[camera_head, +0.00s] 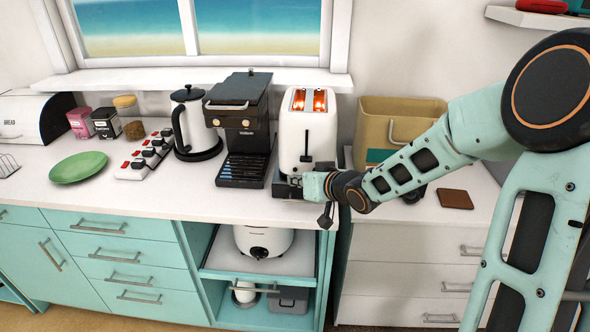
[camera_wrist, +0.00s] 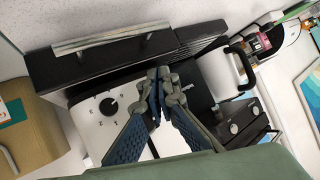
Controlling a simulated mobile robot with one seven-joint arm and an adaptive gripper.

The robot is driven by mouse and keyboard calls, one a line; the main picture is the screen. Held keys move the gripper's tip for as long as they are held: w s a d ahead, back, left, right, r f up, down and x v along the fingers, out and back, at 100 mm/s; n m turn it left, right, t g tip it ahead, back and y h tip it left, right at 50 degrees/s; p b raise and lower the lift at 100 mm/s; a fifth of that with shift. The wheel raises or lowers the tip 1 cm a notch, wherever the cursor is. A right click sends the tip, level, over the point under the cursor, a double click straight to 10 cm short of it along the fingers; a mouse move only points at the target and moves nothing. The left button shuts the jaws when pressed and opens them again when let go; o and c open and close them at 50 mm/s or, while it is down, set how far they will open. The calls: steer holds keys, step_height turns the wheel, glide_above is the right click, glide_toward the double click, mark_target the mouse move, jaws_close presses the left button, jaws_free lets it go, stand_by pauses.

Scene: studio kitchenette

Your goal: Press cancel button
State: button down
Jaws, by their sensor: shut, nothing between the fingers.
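The white toaster (camera_head: 307,130) stands on the counter, its two slots glowing orange-red. Its dark lever (camera_head: 307,158) sits low on the front. In the wrist view, the toaster's white front (camera_wrist: 88,122) shows a black dial (camera_wrist: 108,105) with marks around it, and a dark base with a metal bar handle (camera_wrist: 110,38). My gripper (camera_head: 325,222) is low in front of the toaster. In the wrist view, my gripper's fingertips (camera_wrist: 158,78) are together and empty, over the toaster's lower front beside the dial. I cannot make out the cancel button or tell whether the fingertips touch the toaster.
A black coffee machine (camera_head: 240,125) stands close left of the toaster, with a white kettle (camera_head: 194,125) beyond it. A tan bin (camera_head: 385,115) is to the right, behind my forearm. A brown coaster (camera_head: 455,198) lies on the right counter. The front counter edge is near my gripper.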

steer(key=shift+w, duration=0.5)
steer(key=shift+w, duration=0.1)
stand_by(1.1)
steer(key=shift+w+p, duration=0.3)
steer(key=shift+w, duration=0.35)
stand_by(0.5)
stand_by(0.3)
steer(key=shift+s, duration=0.75)
steer(key=shift+s, duration=0.1)
steer(key=shift+s, duration=2.45)
